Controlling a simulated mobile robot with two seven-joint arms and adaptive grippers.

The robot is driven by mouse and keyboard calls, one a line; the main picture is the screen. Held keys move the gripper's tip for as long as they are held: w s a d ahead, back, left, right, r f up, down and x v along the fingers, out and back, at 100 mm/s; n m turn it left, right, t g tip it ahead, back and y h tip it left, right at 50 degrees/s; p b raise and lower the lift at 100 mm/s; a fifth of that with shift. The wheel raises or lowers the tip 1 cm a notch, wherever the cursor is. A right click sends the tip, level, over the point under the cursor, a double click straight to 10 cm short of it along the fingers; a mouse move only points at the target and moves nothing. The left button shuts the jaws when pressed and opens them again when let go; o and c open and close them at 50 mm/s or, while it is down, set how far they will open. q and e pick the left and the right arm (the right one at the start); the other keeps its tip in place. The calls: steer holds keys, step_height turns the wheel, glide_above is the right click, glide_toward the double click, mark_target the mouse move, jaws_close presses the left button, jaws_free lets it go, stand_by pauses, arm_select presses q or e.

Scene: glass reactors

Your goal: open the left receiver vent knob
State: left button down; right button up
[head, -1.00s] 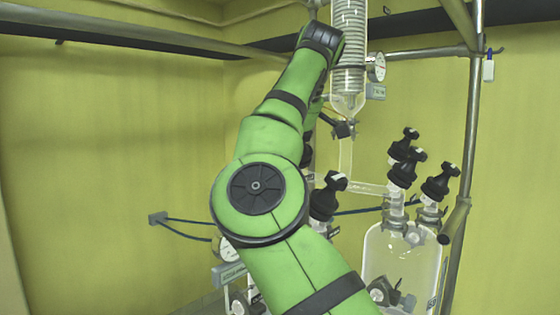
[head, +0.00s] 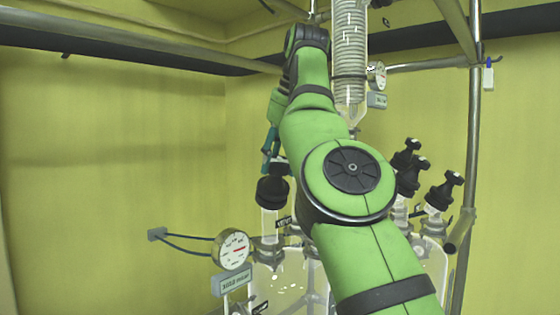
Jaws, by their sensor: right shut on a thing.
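The left glass receiver (head: 270,285) stands low in the middle of the head view, partly behind my right arm. A black vent knob (head: 272,190) sits on a clear neck at its top left. My right gripper (head: 270,165) comes down from above and is shut on this knob. Only a narrow teal and dark part of the gripper shows; the rest is hidden behind my green arm. The knob's exact turn cannot be told. My left gripper is not in view.
A round gauge (head: 233,250) with a display box (head: 233,284) stands left of the knob. The right receiver's black knobs (head: 440,192) are right of my arm. A coiled glass condenser (head: 350,45) hangs above.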

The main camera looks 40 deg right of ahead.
steer(key=shift+a+f+n, duration=0.1)
steer(key=shift+f+n, duration=0.15)
steer(key=shift+n, duration=0.35)
steer(key=shift+n, duration=0.3)
steer(key=o, duration=1)
steer(key=shift+o, duration=0.6)
steer(key=shift+r, duration=0.15)
